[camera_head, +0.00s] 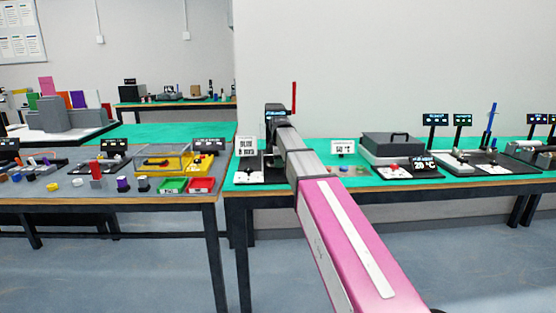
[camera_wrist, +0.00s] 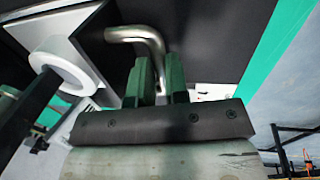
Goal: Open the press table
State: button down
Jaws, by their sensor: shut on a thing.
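In the wrist view, my gripper (camera_wrist: 161,82) has two green fingers close together around the lower part of a bent metal handle (camera_wrist: 140,34). The handle is on a dark flat surface (camera_wrist: 205,30), which looks like part of the press table. A white ring-shaped part (camera_wrist: 68,62) stands at the left. In the head view, my arm reaches to a dark upright device (camera_head: 275,117) with a red lever (camera_head: 294,96) at the back of the green-topped table. My gripper and the handle are hidden there behind my arm.
A sign (camera_head: 247,146) stands left of my arm. To its right are another sign (camera_head: 343,147), a dark lidded box (camera_head: 389,147) and a display (camera_head: 425,165). The table to the left holds coloured trays (camera_head: 172,185) and small parts. Floor in front is clear.

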jog(key=s, duration=0.9)
jog(key=shift+s, duration=0.15)
jog(key=c, duration=1.1)
grip_release()
jog(key=r, duration=0.3)
jog(key=s+r, duration=0.1)
jog(key=r, duration=0.6)
jog(key=shift+s+r, duration=0.35)
jog(key=shift+s, duration=0.05)
